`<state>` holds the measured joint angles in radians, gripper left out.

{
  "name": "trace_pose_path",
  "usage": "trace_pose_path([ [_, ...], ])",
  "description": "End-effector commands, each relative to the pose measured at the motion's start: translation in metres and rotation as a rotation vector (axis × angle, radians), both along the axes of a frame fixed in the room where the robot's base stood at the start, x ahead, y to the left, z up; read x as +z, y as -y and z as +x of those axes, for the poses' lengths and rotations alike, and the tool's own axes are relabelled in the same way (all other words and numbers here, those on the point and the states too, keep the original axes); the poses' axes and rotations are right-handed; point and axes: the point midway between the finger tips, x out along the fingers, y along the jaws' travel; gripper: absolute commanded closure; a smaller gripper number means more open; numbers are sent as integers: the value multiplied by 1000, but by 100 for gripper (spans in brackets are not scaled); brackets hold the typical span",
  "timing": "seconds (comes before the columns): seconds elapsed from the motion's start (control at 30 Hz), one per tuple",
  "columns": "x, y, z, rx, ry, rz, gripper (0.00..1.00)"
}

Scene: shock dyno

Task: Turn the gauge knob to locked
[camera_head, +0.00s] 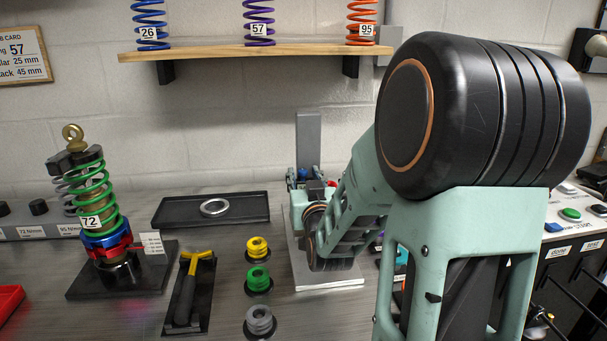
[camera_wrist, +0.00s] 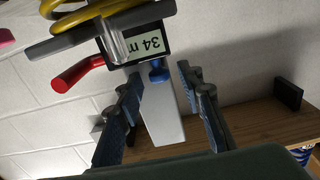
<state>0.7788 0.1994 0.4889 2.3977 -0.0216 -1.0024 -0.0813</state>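In the wrist view a gauge with a lit display (camera_wrist: 145,43) shows "34 m", with the digits upside down. A small blue knob (camera_wrist: 158,73) sits beside the display, in front of a grey upright post (camera_wrist: 162,118). My gripper (camera_wrist: 160,76) is open, with one finger on each side of the knob in the picture. I see a gap on both sides; I cannot tell the depth between fingertips and knob. In the head view the grey post (camera_head: 308,138) rises behind my arm, which hides most of the gauge and my gripper.
A red handle (camera_wrist: 77,74) and a yellow coil (camera_wrist: 70,18) lie close to the gauge. A wooden shelf (camera_head: 250,54) with springs is on the wall. A shock stand with a green spring (camera_head: 92,190), a black tray (camera_head: 175,211) and a yellow-handled tool (camera_head: 187,285) are at left.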

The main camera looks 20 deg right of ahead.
Motion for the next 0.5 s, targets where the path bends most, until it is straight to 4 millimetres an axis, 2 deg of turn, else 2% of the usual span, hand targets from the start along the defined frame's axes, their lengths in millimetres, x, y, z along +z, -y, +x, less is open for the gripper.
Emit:
trace_pose_path([
  [0.17,0,0,0,0,0,0,67],
  [0.4,0,0,0,0,0,0,93],
  [0.5,0,0,0,0,0,0,100],
])
